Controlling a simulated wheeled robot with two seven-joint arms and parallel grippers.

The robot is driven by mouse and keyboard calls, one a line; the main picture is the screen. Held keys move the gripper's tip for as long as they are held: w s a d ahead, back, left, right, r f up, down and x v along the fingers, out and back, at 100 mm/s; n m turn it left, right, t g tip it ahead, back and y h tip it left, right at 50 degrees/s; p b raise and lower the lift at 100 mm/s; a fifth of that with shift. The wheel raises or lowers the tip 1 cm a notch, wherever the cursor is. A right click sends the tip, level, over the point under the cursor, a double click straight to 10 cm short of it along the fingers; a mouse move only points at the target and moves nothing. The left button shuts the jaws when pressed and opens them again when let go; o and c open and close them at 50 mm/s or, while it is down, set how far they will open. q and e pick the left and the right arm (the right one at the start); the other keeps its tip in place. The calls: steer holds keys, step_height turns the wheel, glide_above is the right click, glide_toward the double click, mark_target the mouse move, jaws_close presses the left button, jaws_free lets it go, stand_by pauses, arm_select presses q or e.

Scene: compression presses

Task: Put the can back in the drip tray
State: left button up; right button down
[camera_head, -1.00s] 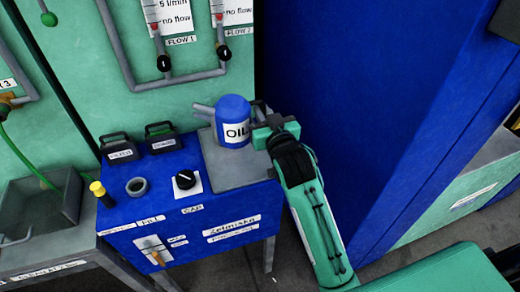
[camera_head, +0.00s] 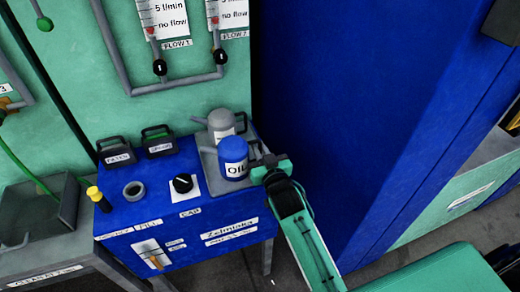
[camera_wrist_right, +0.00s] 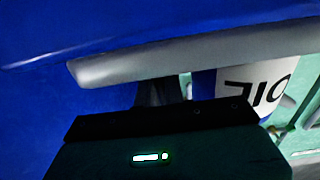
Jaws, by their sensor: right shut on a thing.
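The blue can with a white OIL label (camera_head: 234,158) is upright over the grey drip tray (camera_head: 214,187) at the right end of the blue bench. I cannot tell whether its base touches the tray. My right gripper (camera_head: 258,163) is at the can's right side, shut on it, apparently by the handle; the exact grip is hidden. In the right wrist view, part of the can's label (camera_wrist_right: 257,88) shows upside down beyond the gripper. A grey can (camera_head: 221,124) stands behind the blue one on the tray. My left gripper is out of view.
A tall blue cabinet wall (camera_head: 350,110) rises to the right. Grey pipes (camera_head: 118,65) run behind.

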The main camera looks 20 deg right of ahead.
steer(key=shift+r, duration=0.15)
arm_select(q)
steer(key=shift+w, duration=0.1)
arm_select(e)
steer(key=c, duration=1.5)
jaws_free()
steer(key=shift+f, duration=0.2)
